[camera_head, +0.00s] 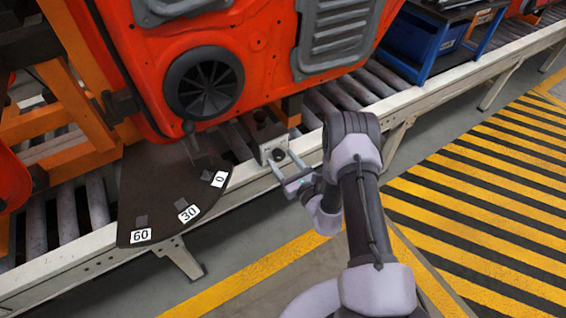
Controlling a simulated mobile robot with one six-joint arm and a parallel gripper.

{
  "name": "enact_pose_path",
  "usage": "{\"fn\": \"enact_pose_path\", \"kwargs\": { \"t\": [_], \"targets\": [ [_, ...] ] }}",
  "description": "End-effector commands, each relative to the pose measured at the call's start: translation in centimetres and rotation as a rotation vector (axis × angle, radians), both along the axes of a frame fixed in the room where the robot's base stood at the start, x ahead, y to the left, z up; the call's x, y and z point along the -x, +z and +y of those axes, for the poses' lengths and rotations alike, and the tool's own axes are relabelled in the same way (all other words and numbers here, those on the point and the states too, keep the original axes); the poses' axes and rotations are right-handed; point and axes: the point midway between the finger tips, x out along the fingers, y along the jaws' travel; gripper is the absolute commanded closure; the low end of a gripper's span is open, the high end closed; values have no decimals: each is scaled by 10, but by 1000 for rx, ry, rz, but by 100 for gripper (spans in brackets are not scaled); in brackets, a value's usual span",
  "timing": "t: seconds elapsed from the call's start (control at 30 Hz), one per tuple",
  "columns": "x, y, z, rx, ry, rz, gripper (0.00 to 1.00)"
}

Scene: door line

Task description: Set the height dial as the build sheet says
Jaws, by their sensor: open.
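The height dial (150,190) is a dark fan-shaped plate at the front edge of the conveyor, in the left part of the head view. White labels along its rim read 60 (141,235), 30 (189,213) and 0 (219,179). A small dark block sits beside each label. A thin grey lever with a round knob (188,128) stands near the plate's back right, on the side nearer the 0 label; its exact setting is unclear. My gripper (286,167) is open and empty, right of the dial and apart from it. No build sheet is visible.
An orange door panel (130,60) with a round speaker (204,83) stands close behind the dial. A grey block (265,130) sits on the conveyor rail by my gripper. A blue bin (415,38) is at the back right. Striped floor (480,190) at right is clear.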

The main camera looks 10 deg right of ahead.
Motion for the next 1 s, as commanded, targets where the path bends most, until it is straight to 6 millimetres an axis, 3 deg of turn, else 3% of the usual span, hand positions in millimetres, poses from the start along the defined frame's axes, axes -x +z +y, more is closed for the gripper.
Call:
{"fn": "enact_pose_path", "kwargs": {
  "t": [0.13, 0.4, 0.73, 1.0],
  "targets": [
    [0, 0, 0, 0, 0, 0, 45],
    [1, 0, 0, 0, 0, 0, 98],
    [1, 0, 0, -43, 1, 14, 100],
    [1, 1, 0, -218, 1, 71, 100]
  ]
}}
